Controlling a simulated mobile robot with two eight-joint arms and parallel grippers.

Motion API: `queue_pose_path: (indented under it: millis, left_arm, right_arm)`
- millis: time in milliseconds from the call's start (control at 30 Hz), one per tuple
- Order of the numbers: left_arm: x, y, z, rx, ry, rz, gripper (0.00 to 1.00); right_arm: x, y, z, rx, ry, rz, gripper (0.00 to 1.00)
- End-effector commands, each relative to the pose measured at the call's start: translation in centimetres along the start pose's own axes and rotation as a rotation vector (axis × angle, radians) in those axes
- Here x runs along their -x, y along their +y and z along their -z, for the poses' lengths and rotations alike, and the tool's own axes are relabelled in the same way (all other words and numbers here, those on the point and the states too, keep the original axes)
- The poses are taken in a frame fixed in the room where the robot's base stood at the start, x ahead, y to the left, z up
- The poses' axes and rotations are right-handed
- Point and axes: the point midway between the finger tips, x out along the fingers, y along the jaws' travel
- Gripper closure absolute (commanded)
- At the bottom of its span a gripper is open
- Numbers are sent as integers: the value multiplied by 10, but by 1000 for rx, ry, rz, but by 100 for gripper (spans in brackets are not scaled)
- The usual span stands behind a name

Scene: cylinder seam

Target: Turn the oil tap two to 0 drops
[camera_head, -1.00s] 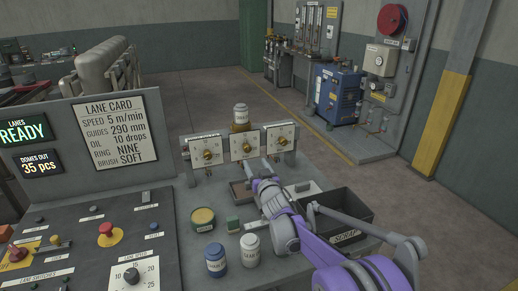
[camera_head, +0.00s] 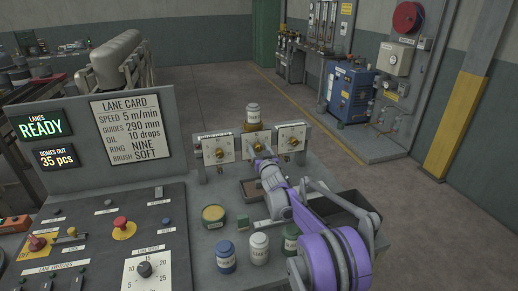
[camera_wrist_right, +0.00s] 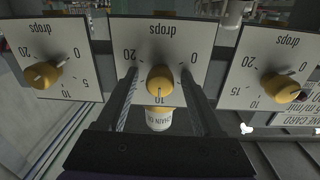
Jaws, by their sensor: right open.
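Three white dial plates with brass-yellow tap knobs stand in a row on the bench. The middle tap (camera_wrist_right: 160,80), the second in the row, is partly hidden by my arm in the head view. Its pointer looks to be at 10 in the upside-down right wrist view. My right gripper (camera_head: 259,152) is open, with its fingers on either side of the middle knob; contact cannot be told. The left tap (camera_head: 218,153) and right tap (camera_head: 293,142) stand to its sides. The lane card (camera_head: 131,127) reads oil 10 drops. My left gripper is out of view.
A labelled oil bottle (camera_head: 252,115) stands behind the middle dial. A yellow tin (camera_head: 213,215), a blue jar (camera_head: 226,257) and a white jar (camera_head: 259,248) stand in front of the dials. A dark scrap bin (camera_head: 358,207) is right of my arm.

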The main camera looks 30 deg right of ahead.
Motion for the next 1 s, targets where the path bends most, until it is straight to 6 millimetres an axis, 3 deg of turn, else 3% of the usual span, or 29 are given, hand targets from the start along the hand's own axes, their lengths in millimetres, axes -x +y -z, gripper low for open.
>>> queue_pose_path:
  millis: [200, 567, 1000]
  left_arm:
    - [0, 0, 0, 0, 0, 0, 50]
    - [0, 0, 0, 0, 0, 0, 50]
    - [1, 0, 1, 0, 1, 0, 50]
  right_arm:
    - [0, 0, 0, 0, 0, 0, 34]
    - [0, 0, 0, 0, 0, 0, 98]
    - [0, 0, 0, 55, 2, -1, 100]
